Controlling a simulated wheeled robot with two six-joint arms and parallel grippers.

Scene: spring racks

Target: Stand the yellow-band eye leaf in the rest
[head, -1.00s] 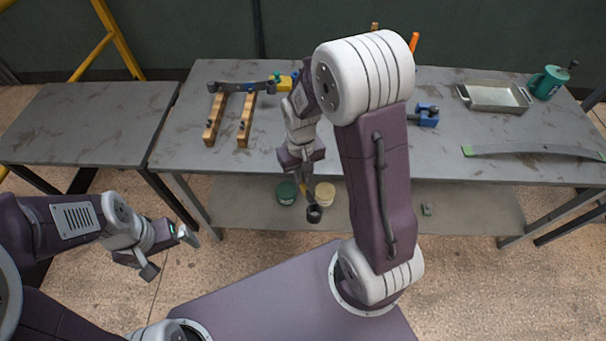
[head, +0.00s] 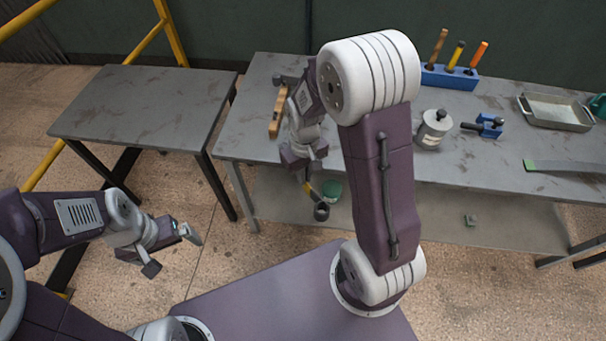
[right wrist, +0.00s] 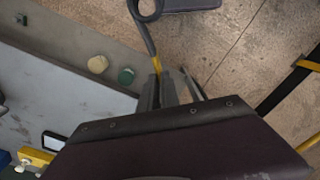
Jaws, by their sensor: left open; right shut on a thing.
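The yellow-band eye leaf (head: 321,211) hangs below my right gripper (head: 307,180), a dark strip with a ring-shaped eye at its low end and a yellow band near the jaws. In the right wrist view the leaf (right wrist: 147,33) sticks out from the shut jaws (right wrist: 163,92); its upper end is hidden. It is held in front of the table's front edge, above the floor. My left gripper (head: 188,233) is open and empty at the left, over the floor. I cannot tell which thing is the rest; a wooden bar (head: 278,112) beneath a dark piece is partly hidden by my right arm.
The long table (head: 253,120) also bears a blue rack of handled tools (head: 450,79), a white pot (head: 433,128), a blue clamp-like tool (head: 487,126), a tray (head: 558,112) and a green-ended strip (head: 565,166). A bare side table (head: 145,105) stands left. A green pot (head: 332,190) is on the lower shelf.

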